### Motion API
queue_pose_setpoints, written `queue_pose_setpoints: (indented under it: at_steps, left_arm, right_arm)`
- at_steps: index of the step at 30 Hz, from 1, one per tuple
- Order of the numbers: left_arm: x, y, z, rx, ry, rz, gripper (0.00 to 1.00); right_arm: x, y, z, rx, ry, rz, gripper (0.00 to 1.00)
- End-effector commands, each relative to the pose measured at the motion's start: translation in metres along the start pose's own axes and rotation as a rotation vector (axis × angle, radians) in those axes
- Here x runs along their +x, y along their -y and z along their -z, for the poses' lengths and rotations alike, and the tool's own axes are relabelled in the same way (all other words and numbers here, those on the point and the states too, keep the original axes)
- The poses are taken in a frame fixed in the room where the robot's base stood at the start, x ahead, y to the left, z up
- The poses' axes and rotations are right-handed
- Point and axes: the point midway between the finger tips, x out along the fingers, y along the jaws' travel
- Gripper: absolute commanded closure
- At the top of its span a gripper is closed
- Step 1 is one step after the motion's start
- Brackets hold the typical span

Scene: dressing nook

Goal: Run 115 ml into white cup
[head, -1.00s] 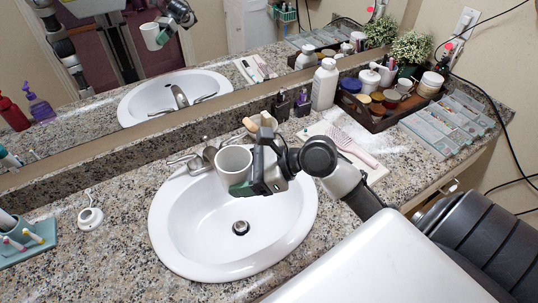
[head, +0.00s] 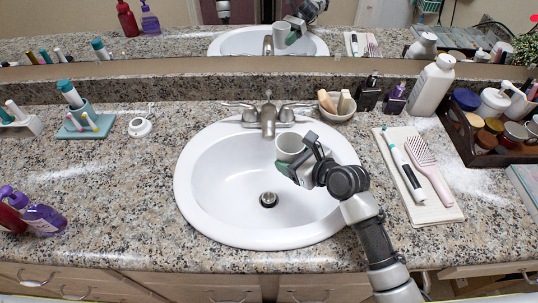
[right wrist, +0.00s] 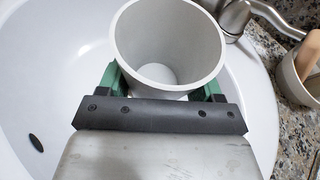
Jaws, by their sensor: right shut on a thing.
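My right gripper (head: 293,171) is shut on the white cup (head: 290,143) and holds it upright over the right part of the white sink basin (head: 222,195). In the right wrist view the cup (right wrist: 168,40) is between the green finger pads, and its inside looks empty. The metal faucet (head: 268,118) stands at the back of the sink with a handle on each side. The cup is to the right of the spout and nearer to me, not under it. No running water shows. My left gripper does not show directly in the head view.
A small bowl with brushes (head: 337,105) stands right of the faucet. A cloth with a comb and toothbrush (head: 420,185) lies right of my arm. A dark tray of jars (head: 480,150) is farther right.

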Motion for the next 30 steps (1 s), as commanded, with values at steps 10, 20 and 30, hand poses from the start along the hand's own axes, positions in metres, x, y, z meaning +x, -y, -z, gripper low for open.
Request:
queue_pose_setpoints:
  at_steps: [10,20,30]
  left_arm:
    - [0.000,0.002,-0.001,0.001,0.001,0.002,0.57]
    - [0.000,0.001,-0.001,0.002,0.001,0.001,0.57]
    - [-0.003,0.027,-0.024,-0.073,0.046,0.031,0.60]
  right_arm:
    - [0.017,-0.003,0.040,-0.002,-0.003,0.000,0.58]
    - [0.023,-0.004,0.053,-0.002,0.000,0.001,0.58]
    - [0.023,-0.004,0.053,-0.001,-0.001,0.001,0.58]
